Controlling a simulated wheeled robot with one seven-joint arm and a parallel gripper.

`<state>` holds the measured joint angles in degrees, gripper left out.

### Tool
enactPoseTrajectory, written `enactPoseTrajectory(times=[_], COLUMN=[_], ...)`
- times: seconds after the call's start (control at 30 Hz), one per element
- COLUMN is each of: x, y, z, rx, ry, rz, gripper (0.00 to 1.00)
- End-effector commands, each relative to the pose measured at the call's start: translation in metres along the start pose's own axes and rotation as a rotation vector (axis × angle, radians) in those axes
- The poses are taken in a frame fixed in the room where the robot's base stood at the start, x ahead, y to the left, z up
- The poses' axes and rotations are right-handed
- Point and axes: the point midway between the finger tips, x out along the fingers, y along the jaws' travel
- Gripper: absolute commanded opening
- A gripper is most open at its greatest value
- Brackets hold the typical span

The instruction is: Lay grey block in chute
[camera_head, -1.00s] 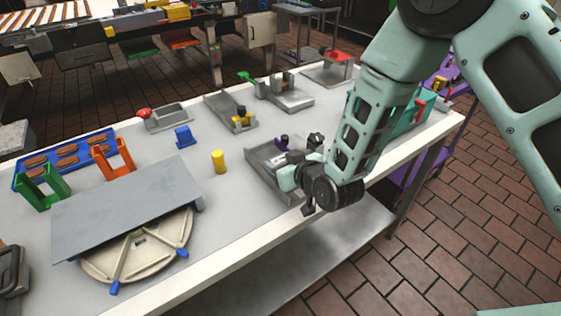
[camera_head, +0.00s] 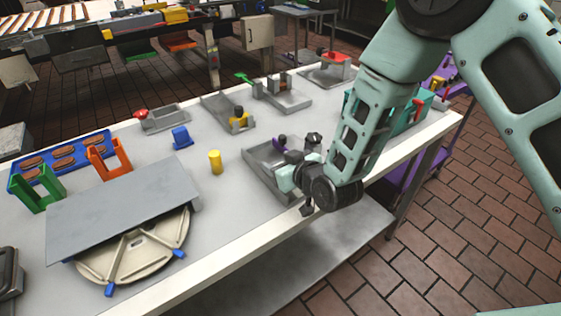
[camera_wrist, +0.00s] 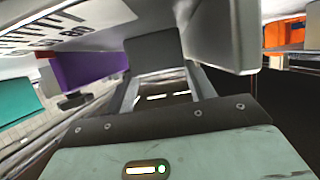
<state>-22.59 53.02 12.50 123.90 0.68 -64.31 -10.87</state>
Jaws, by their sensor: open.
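A grey metal chute-like tray (camera_head: 262,164) lies near the table's front edge in the head view. My gripper (camera_head: 289,168) is low at its right side, and the fingertips are hard to make out there. In the wrist view my gripper (camera_wrist: 160,72) is open, with its two pale fingers pointing away from the camera. A dark grey square face, which looks like the grey block (camera_wrist: 153,50), shows just beyond or between the fingers. I cannot tell whether it touches them or rests in the tray. The block cannot be made out in the head view.
A yellow cylinder (camera_head: 215,162) and a blue holder (camera_head: 181,137) stand to the left. A grey plate (camera_head: 120,200) overlaps a round cream disc (camera_head: 120,262). Bare tabletop lies left of the tray.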

Motion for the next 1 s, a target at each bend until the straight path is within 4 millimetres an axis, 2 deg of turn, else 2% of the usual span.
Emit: enactPoseTrajectory(times=[0.03, 0.07, 0.33, 0.4, 0.7, 0.83, 1.0], x=[-0.001, -0.001, -0.009, -0.025, -0.091, -0.111, -0.123], y=[-0.009, -0.009, -0.011, -0.011, -0.005, -0.004, -0.003], z=[0.012, 0.012, -0.004, 0.001, -0.004, -0.006, -0.007], rx=[-0.004, -0.004, -0.004, -0.004, -0.002, -0.002, -0.001], ry=[-0.028, -0.028, -0.029, -0.027, -0.018, -0.017, -0.015], rz=[-0.021, -0.021, -0.025, -0.026, -0.014, -0.012, -0.010], gripper=[0.67, 0.67, 0.67, 0.67, 0.67, 0.67, 0.67])
